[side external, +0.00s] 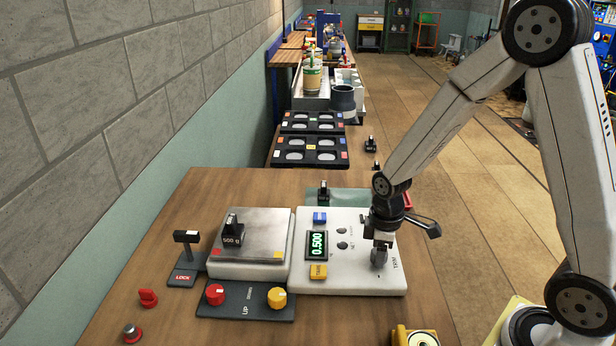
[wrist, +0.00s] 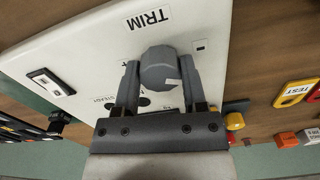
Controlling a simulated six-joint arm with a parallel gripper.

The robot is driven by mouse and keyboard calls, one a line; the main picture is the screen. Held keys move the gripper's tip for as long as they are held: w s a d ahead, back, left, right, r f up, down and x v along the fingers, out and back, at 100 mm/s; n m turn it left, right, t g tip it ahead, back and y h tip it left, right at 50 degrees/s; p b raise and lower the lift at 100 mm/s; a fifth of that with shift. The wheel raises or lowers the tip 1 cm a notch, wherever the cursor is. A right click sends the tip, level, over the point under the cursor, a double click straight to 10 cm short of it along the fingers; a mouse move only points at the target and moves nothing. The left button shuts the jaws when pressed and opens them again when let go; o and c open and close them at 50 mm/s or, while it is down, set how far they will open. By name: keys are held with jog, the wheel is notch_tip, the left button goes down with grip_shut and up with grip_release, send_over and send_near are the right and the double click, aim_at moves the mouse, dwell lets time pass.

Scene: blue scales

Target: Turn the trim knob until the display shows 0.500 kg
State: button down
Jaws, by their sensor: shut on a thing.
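The trim knob (wrist: 160,68) is a grey round knob with a pale pointer mark on the white scale panel, beside the TRIM label. My gripper (wrist: 158,82) is shut on the knob, one finger on each side. In the side external view my gripper (side external: 379,258) comes down over the knob at the panel's right and mostly hides it. A weight marked 500 g (side external: 232,232) stands on the metal weighing plate (side external: 268,228).
An orange button (side external: 318,271) and a blue button (side external: 320,217) flank the display. In front are a red knob (side external: 215,294) and a yellow knob (side external: 277,297) on a dark plate. A LOCK lever (side external: 186,255) stands at the left.

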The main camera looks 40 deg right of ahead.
jog(key=shift+n, duration=0.8)
jog(key=shift+c, duration=0.7)
grip_release()
jog(key=shift+r, duration=0.1)
jog(key=shift+r, duration=3.85)
